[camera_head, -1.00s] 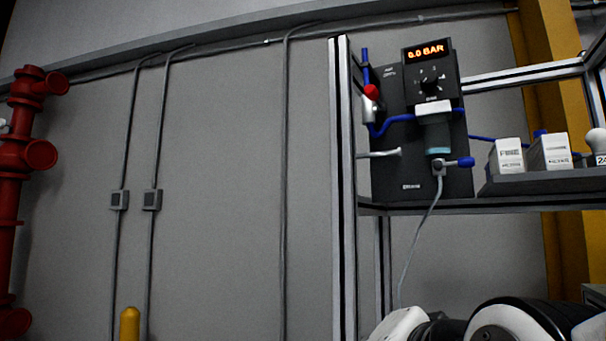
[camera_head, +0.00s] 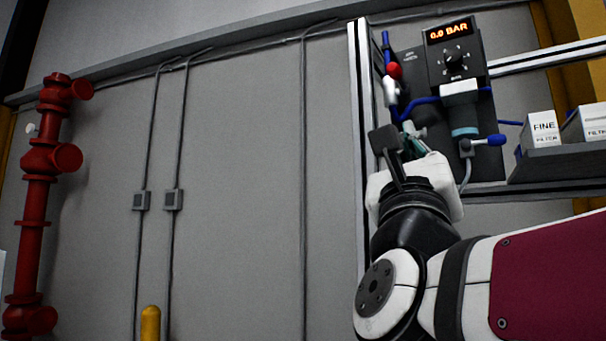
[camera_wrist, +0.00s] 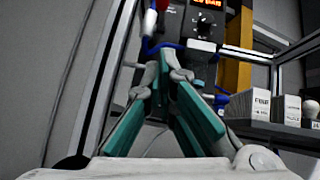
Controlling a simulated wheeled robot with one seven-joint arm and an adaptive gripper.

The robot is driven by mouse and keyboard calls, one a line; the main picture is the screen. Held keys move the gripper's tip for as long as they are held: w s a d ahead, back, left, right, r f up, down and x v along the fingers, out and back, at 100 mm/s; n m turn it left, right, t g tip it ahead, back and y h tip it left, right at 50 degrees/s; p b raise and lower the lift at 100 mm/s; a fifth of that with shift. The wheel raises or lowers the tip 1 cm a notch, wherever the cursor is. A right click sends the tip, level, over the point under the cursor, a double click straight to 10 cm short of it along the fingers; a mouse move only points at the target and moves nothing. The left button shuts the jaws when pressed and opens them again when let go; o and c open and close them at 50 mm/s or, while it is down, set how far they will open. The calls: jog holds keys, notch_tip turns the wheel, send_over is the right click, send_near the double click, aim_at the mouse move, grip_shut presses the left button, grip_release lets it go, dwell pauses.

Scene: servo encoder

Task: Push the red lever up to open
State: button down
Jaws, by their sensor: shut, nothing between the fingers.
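The red lever (camera_head: 395,71) sits on a small silver valve (camera_head: 391,92) at the left edge of the dark panel (camera_head: 492,165). In the wrist view only part of the red lever (camera_wrist: 162,4) shows, cut off by the top edge. My gripper (camera_head: 411,132) is below the valve in the head view, apart from the lever. The wrist view shows its teal-padded fingers (camera_wrist: 165,62) pointing up toward the panel, tips together and empty. My wrist partly hides the fingers in the head view.
A display (camera_head: 449,32) reads 0.0 BAR above a dial. Blue tubing (camera_head: 420,101) runs close to the valve. A blue-handled valve (camera_head: 495,140) is lower right. A metal frame post (camera_head: 361,150) stands left, and filter boxes (camera_head: 541,129) sit on the right shelf.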

jog(key=p, duration=0.5)
send_near(399, 80)
jog(key=w+d+r, duration=0.1)
jog(key=w, duration=0.2)
jog(key=shift+w+d+r, duration=0.2)
jog(key=shift+w+r, duration=0.05)
jog(key=shift+r, duration=0.45)
jog(key=shift+s+a+r+g, duration=0.1)
jog(key=shift+s+r+g, duration=0.05)
jog(key=shift+r+g, duration=0.2)
